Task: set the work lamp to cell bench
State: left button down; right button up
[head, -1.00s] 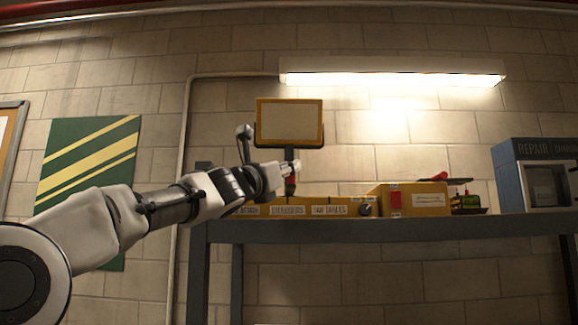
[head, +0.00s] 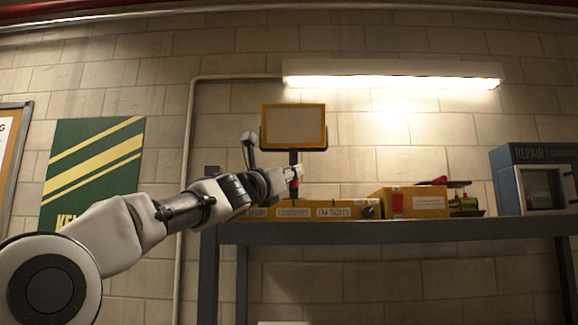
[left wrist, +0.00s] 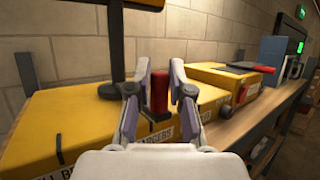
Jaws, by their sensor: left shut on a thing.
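The work lamp (head: 293,127) is a yellow-framed panel on a black pole, upright on a long yellow base (head: 265,212) with several white labels. The lower pole and black foot (left wrist: 118,90) show in the left wrist view. A cut-off label at lower left, seemingly CELL BENCH (left wrist: 55,172), and a CHARGERS label (left wrist: 155,138) are on the base front. A red handle (left wrist: 159,92) stands behind the CHARGERS label, right of the pole's foot. My left gripper (left wrist: 160,90) is shut on the red handle, one finger on each side. My right gripper is not in view.
The base rests on a dark shelf bench (head: 400,233). To its right are a yellow case (head: 425,202), small red and green items, and a blue-grey repair cabinet (head: 535,180). A brick wall stands close behind. Front of the bench is open.

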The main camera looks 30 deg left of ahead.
pick_arm(q)
jog(key=shift+w+a+f, duration=0.15)
jog(key=shift+w+a, duration=0.05)
jog(key=shift+a, duration=0.05)
jog(key=shift+s, duration=0.2)
jog(key=c, duration=1.1)
grip_release()
jog(key=shift+w+a, duration=0.1)
jog(key=shift+c, duration=0.2)
jog(key=shift+o, duration=0.4)
jog(key=shift+w+a+f, duration=0.3)
jog(key=shift+w+a, duration=0.1)
jog(key=shift+w, duration=0.1)
jog(key=shift+s+d+r, duration=0.25)
jog(key=shift+s, duration=0.05)
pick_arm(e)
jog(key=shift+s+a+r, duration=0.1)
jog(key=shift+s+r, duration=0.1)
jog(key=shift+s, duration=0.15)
pick_arm(q)
jog(key=shift+w+a+f, duration=0.1)
